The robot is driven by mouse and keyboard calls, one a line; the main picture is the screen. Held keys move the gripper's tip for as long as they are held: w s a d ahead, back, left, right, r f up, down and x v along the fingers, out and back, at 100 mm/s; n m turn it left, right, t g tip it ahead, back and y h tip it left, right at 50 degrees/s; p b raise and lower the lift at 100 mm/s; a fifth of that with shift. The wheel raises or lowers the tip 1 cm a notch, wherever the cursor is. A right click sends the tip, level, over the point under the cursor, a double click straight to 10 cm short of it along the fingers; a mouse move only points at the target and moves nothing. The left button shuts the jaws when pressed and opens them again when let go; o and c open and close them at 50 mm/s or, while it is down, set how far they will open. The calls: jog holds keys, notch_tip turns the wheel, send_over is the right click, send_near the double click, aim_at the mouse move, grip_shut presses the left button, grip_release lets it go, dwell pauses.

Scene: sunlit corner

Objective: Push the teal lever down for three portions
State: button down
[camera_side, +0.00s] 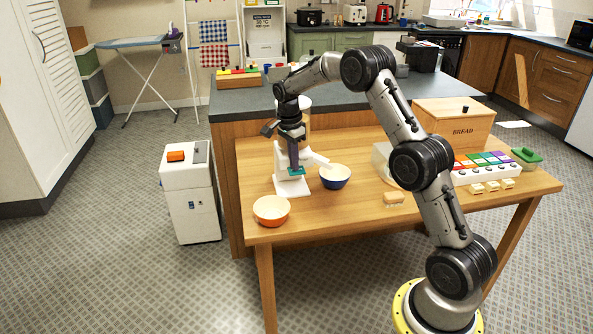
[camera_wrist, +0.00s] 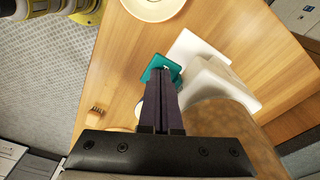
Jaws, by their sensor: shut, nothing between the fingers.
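The white dispenser (camera_side: 290,183) stands on the wooden table, its teal lever (camera_side: 297,171) low at its front. In the wrist view the teal lever (camera_wrist: 154,66) shows beside the white dispenser body (camera_wrist: 212,80). My gripper (camera_side: 294,168) points down at the lever, fingers together and empty. In the wrist view the fingertips of my gripper (camera_wrist: 162,74) overlap the lever's near part; I cannot tell whether they press on it. A blue bowl (camera_side: 335,178) stands right of the dispenser and an orange bowl (camera_side: 271,211) stands in front of it.
A brush (camera_side: 394,198) lies mid-table. A bread box (camera_side: 456,121), a tray of coloured compartments (camera_side: 486,175) and a green dish (camera_side: 526,157) are on the right. A counter (camera_side: 240,103) rises behind. The table's front middle is clear.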

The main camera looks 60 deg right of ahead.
jog(key=shift+f, duration=1.05)
jog(key=shift+a, duration=0.1)
jog(key=a, duration=0.1)
jog(key=w+a+r, duration=0.1)
jog(key=shift+a, duration=0.35)
notch_tip(320, 180, up, 14)
jog(key=a, duration=0.1)
jog(key=shift+w+a, duration=0.15)
jog(key=shift+w, duration=0.05)
jog(key=shift+f, duration=0.15)
send_over(292, 171)
notch_tip(292, 171, down, 6)
jog(key=shift+r, duration=0.25)
